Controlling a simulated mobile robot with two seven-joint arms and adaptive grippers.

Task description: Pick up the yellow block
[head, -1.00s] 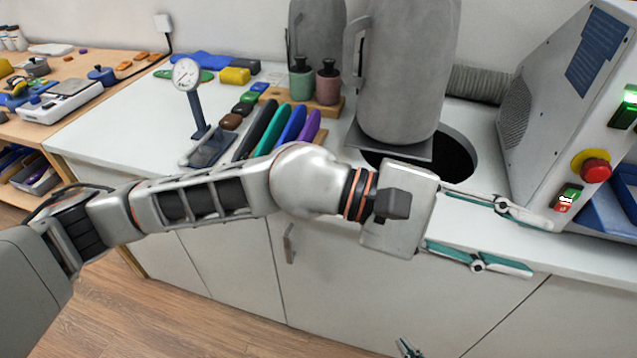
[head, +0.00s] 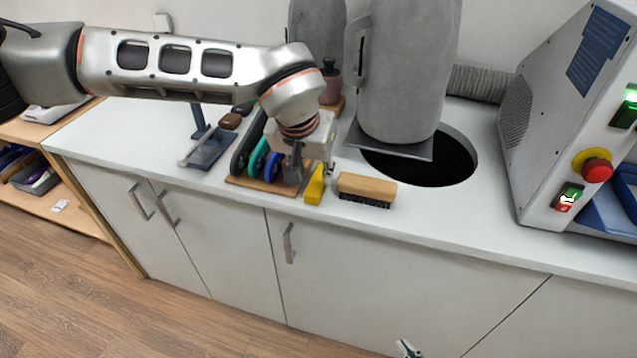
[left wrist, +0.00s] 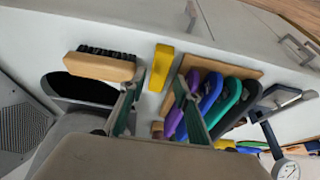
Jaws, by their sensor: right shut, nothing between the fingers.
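The yellow block (head: 315,186) lies on the white counter near its front edge, between the wooden insole rack and the brush. It also shows in the left wrist view (left wrist: 161,68), ahead of and between the two fingers. My left gripper (left wrist: 157,88) is open and points down above the block, with nothing held. In the head view my left gripper (head: 312,168) hides part of the block's surroundings, and its fingers are hard to make out. Only the tip of my right gripper (head: 408,348) shows at the bottom edge, shut and empty.
A wooden brush (head: 366,188) lies just right of the block. The rack (head: 262,186) with dark, green, blue and purple insoles stands close on its left. A round hole (head: 440,168) and a grey cylinder (head: 405,75) are behind. A control box (head: 565,120) stands right.

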